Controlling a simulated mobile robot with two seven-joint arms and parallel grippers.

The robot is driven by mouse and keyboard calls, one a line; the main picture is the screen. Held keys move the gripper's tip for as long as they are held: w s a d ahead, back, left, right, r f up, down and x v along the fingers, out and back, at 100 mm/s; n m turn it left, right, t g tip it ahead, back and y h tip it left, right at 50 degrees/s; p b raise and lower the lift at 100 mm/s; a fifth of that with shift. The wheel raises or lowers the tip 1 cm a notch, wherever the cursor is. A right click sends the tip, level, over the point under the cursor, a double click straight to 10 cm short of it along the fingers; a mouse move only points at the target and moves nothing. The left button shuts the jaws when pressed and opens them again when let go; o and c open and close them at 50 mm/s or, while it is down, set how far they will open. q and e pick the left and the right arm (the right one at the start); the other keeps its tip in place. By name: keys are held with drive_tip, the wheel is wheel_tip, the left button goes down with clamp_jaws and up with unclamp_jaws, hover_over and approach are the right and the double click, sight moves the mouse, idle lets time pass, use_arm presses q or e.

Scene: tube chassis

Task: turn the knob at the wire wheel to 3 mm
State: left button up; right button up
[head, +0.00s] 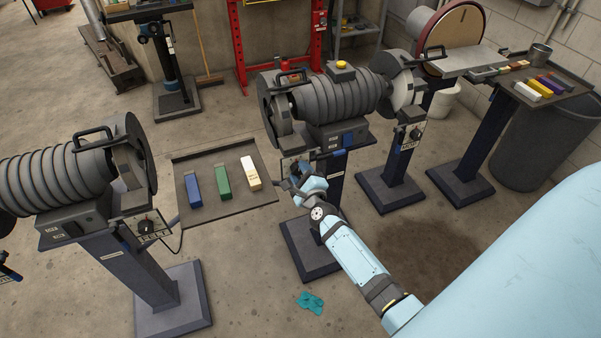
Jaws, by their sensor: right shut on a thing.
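The middle bench grinder (345,97) stands on a dark blue pedestal, with a guarded wheel (275,108) at its left end and a pale wheel (403,88) at its right end. My right gripper (295,171) is at the front below the left wheel, shut at the control plate there. The knob in its jaws is hidden by the fingers, so its pointer and scale cannot be read. A second dark knob (415,133) sits on a dial plate below the pale wheel. My left gripper is not in view.
The left machine (60,178) has its own black dial knob (145,226). A tray (200,214) with blue, green and cream bars lies between the machines. A teal rag (310,302) is on the floor. A disc sander (455,38) and bar-filled shelf stand right.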

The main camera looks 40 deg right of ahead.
drive_tip(key=shift+r+n+p, duration=0.15)
drive_tip(key=shift+n+p, duration=1.85)
drive_tip(key=shift+n, duration=2.8)
drive_tip(key=o, duration=0.9)
drive_tip(key=shift+o, duration=0.2)
drive_tip(key=shift+s, duration=0.1)
drive_tip(key=b+v, duration=0.1)
drive_tip(key=v, duration=1.2)
drive_tip(key=shift+s, duration=0.35)
